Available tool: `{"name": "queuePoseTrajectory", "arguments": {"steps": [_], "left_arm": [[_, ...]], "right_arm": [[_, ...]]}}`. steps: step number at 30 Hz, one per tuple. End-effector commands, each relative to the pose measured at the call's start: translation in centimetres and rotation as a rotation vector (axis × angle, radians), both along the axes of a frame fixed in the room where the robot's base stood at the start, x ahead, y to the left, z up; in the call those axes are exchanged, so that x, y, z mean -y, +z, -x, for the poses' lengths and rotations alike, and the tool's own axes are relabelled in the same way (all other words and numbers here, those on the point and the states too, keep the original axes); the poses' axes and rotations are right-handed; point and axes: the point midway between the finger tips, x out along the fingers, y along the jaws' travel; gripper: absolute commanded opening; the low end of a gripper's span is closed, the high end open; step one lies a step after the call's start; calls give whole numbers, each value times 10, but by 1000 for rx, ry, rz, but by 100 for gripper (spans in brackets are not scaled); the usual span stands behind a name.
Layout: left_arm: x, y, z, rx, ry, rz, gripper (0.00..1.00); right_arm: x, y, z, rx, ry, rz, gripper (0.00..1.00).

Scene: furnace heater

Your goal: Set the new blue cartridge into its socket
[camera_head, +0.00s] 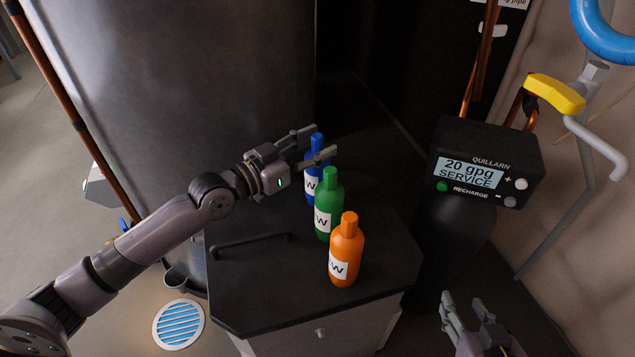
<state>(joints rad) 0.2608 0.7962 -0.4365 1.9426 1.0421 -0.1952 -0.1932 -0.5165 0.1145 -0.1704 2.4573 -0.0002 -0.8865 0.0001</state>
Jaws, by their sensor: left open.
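The blue cartridge (310,187) appears to be the blue bottle with a white W label, standing upright on the dark cabinet top. My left gripper (320,141) is open, with its fingers on either side of the blue bottle's upper part. Whether they touch it I cannot tell. The green bottle in front hides part of the blue one. My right gripper (463,302) is at the bottom right edge, fingers apart and empty, away from the bottles. I cannot make out a socket for the cartridge.
A green bottle (328,205) and an orange bottle (346,252) stand in a row in front of the blue one. A black bar handle (250,243) lies left on the cabinet top (265,285). A control unit (484,165) reading "20 gpg SERVICE" stands right, near a yellow-handled valve (553,93).

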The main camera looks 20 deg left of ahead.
Motion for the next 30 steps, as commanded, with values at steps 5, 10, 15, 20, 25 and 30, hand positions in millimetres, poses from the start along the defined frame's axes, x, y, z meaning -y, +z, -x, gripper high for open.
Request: {"name": "queuePoseTrajectory", "arguments": {"steps": [5,10,15,20,25,30], "left_arm": [[4,0,-5,-1,-1,-1,43],[4,0,-5,-1,-1,-1,43],[4,0,-5,-1,-1,0,31],[4,0,-5,-1,-1,0,21],[4,0,-5,-1,-1,0,9],[4,0,-5,-1,-1,0,0]], "right_arm": [[-1,3,-2,18,1,-4,39],[-1,3,-2,18,2,-5,39],[-1,2,-2,16,2,-4,39],[-1,2,-2,14,2,-4,39],[-1,2,-2,14,2,-4,39],[-1,2,-2,14,2,-4,39]]}}
